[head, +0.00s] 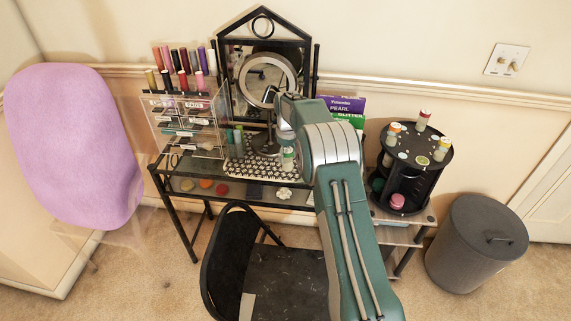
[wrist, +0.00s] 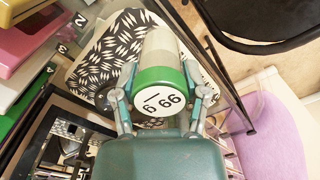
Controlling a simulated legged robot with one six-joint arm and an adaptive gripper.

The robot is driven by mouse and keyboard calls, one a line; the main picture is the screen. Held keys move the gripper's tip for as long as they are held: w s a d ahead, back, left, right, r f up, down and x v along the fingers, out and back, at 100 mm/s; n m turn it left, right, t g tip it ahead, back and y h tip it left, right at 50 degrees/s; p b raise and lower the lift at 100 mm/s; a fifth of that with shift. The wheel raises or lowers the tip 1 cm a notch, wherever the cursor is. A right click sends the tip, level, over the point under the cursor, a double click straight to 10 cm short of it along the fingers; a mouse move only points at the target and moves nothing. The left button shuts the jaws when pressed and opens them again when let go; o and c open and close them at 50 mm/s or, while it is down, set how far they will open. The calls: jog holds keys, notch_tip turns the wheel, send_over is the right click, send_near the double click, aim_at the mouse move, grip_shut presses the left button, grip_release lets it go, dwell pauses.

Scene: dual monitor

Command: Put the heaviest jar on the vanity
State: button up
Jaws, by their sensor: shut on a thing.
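My gripper (head: 288,156) is shut on a jar (head: 287,163) over the right part of the vanity, a black-framed glass-topped table (head: 158,172) with a mirror. In the wrist view, my gripper (wrist: 162,97) has a finger on each side of the jar (wrist: 158,76). The jar has a pale body, a green band and a white end marked with digits like 6s or 9s. It is beside or over the black-and-white patterned mat (head: 240,168); I cannot tell whether it touches. Other jars (head: 441,149) stand on a black round rack (head: 407,180) at the right.
A clear drawer organizer (head: 190,125) with bottles on top stands at the vanity's left. A round mirror (head: 266,80) stands behind my gripper. A black chair (head: 285,280) is in front; a grey bin (head: 477,245) is right, a purple chair (head: 75,145) left.

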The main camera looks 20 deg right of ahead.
jog(key=w+f, duration=0.2)
jog(key=f, duration=0.1)
jog(key=shift+w+d+f, duration=0.1)
jog(key=shift+w+f, duration=0.05)
jog(key=shift+w, duration=0.2)
jog(key=shift+f, duration=1.5)
jog(key=o, duration=1.2)
jog(key=shift+f, duration=0.1)
